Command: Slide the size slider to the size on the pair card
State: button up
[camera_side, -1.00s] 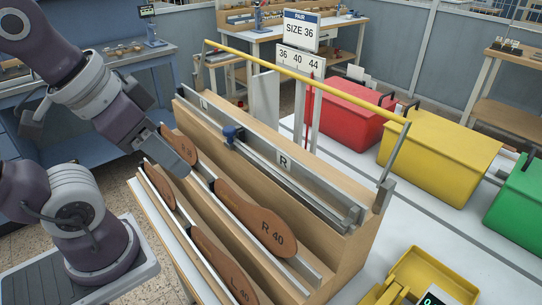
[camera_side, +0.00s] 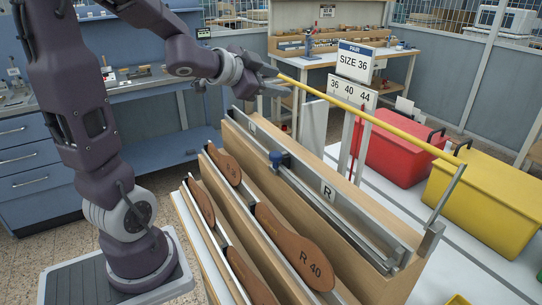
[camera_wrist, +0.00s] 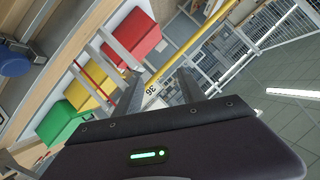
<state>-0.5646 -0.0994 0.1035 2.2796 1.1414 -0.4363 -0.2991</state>
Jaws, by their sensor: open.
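The pair card (camera_side: 356,62) reads SIZE 36. Below it, a scale plate (camera_side: 351,92) reads 36, 40, 44, and a thin red pointer (camera_side: 357,140) stands under its right part, near the 44. A long yellow bar (camera_side: 370,120) slopes across in front of them. My gripper (camera_side: 278,80) is open at the bar's far left end. In the wrist view the bar (camera_wrist: 178,55) appears between my fingers (camera_wrist: 160,85); contact is unclear.
The wooden rack (camera_side: 232,124) holds brown sole templates, including R 40 (camera_side: 300,245). Red (camera_side: 395,145) and yellow (camera_side: 495,200) bins stand behind on a white table. A green bin (camera_wrist: 58,122) shows in the wrist view. A workbench (camera_side: 330,62) stands at the back.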

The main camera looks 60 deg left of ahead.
jog(key=s+d+f+m+g+h, duration=0.3)
jog(key=s+f+m+g+h, duration=0.15)
jog(key=s+f+h, duration=0.7)
jog(key=shift+t+h, duration=0.45)
jog(key=shift+h, duration=0.2)
jog(key=w+d, duration=0.2)
jog(key=w+d+f, duration=0.1)
jog(key=w+d, duration=0.1)
jog(key=shift+d, duration=0.4)
grip_shut()
jog(key=shift+r, duration=0.1)
